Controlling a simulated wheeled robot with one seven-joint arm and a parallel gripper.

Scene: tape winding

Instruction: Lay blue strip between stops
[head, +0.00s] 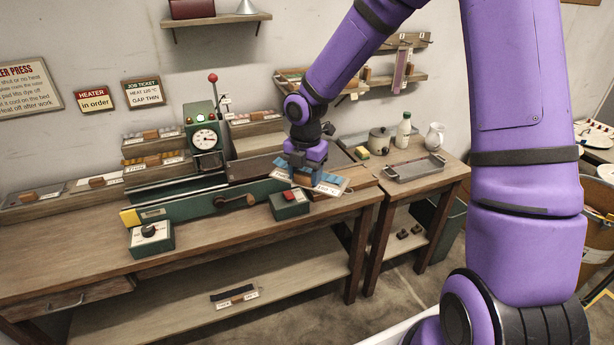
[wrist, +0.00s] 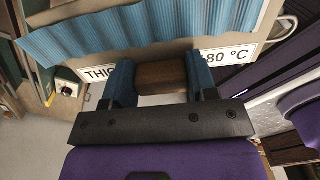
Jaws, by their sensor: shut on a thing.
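My gripper (head: 304,160) is shut on a brown wooden handle (wrist: 160,77) between its two blue finger pads in the wrist view. The handle belongs to a pale carrier board with a white label reading "THIC…" and "80 °C" (wrist: 243,54). A wavy blue strip (wrist: 135,28) lies along the board's far side; it also shows in the head view (head: 326,187). The carrier hangs over the right end of the green press (head: 180,205), behind a red-button box. I cannot tell the gap below it. My gripper hides part of the strip, and I cannot make out the stops.
The press has a dial gauge (head: 205,139) and a red-knobbed lever (head: 213,78). A red-button box (head: 289,204) and a black-knob box (head: 151,237) stand in front. Racks with orange and brown strips (head: 151,134) stand left. A metal tray (head: 414,168) lies on the right table.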

